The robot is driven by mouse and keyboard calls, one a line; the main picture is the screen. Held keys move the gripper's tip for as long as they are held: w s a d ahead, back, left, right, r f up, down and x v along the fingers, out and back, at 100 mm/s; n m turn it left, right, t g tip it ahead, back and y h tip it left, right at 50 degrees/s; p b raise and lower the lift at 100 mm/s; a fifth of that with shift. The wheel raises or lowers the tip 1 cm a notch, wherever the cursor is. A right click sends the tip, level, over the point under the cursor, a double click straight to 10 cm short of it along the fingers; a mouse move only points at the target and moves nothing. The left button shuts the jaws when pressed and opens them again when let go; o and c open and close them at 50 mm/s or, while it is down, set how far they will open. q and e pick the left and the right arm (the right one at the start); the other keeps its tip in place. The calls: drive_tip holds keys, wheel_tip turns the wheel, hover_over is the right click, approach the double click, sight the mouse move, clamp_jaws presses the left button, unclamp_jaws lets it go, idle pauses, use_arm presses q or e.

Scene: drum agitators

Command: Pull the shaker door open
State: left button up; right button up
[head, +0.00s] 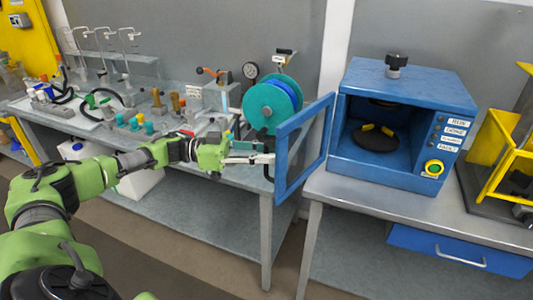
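The shaker (405,115) is a blue box on the right bench, with a dark round platform (376,143) inside. Its blue-framed door (281,160) stands wide open, swung out to the left from the left side of the box. My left gripper (268,154) reaches in from the left, its fingertips at the door's outer side near the free edge. A small dark part (268,172) shows by the fingertips, perhaps the handle. The fingers look a little apart, but whether they hold anything is unclear. My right gripper is not in view.
A teal and blue reel (270,104) stands behind my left gripper. The left bench (225,178) carries bottles, clamps and stands. A yellow frame (510,150) is right of the shaker. A gap separates the two benches below the door.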

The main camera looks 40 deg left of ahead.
use_arm(q)
drive_tip(key=v, duration=1.2)
